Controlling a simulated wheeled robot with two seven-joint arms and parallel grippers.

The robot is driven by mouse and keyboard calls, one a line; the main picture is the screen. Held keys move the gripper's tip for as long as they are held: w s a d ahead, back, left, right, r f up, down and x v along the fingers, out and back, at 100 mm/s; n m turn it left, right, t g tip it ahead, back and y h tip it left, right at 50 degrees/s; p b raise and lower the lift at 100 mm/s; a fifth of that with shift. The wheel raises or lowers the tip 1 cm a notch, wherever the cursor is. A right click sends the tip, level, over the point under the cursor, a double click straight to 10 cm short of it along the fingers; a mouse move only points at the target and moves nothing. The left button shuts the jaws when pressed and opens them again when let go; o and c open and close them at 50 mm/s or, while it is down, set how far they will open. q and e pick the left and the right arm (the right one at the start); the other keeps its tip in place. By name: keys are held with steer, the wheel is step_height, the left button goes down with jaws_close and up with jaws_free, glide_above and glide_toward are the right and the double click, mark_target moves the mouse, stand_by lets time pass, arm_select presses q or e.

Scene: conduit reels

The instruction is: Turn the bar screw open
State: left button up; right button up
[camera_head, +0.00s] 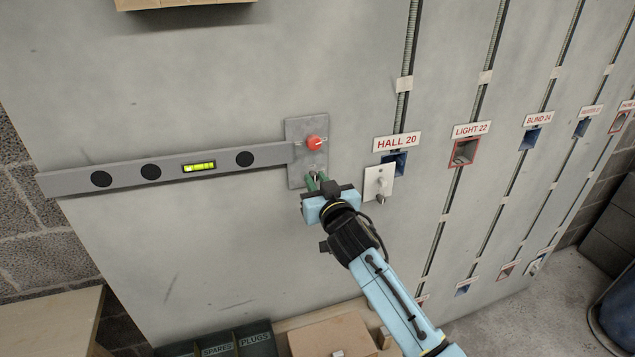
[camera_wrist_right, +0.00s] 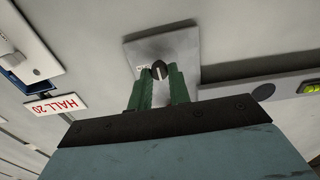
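The grey metal plate (camera_head: 294,130) is on the wall board at the right end of the long grey bar (camera_head: 225,166). A red knob (camera_head: 314,143) sits on its upper part. The bar screw (camera_wrist_right: 159,71), a small dark round head with a pale slot, is low on the plate. Small lettering beside it is too blurred to read. My right gripper (camera_head: 317,178) reaches up to it from below. In the right wrist view its green fingers (camera_wrist_right: 160,82) lie close on both sides of the screw head, with no clear gap. My left gripper is out of view.
Just right of my right gripper, a white switch plate (camera_head: 378,183) hangs askew below the blue HALL 20 box (camera_head: 400,158). More labelled boxes and conduits run to the right. The bar has a yellow-green level vial (camera_head: 199,167). Below are dark bins (camera_head: 238,343) and a cardboard box (camera_head: 332,337).

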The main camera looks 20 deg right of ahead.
jaws_close()
steer(key=shift+n, duration=0.3)
steer(key=n+p, duration=0.1)
steer(key=n, duration=0.1)
steer(key=shift+n, duration=0.4)
steer(key=n+p, duration=0.1)
steer(key=n, duration=0.3)
steer(key=shift+n, duration=0.3)
steer(key=n+p, duration=0.1)
steer(key=n, duration=0.4)
steer(key=shift+a, duration=0.1)
steer(key=shift+f+n+p, duration=0.1)
steer(key=shift+n+p, duration=0.35)
steer(key=shift+n, duration=1.95)
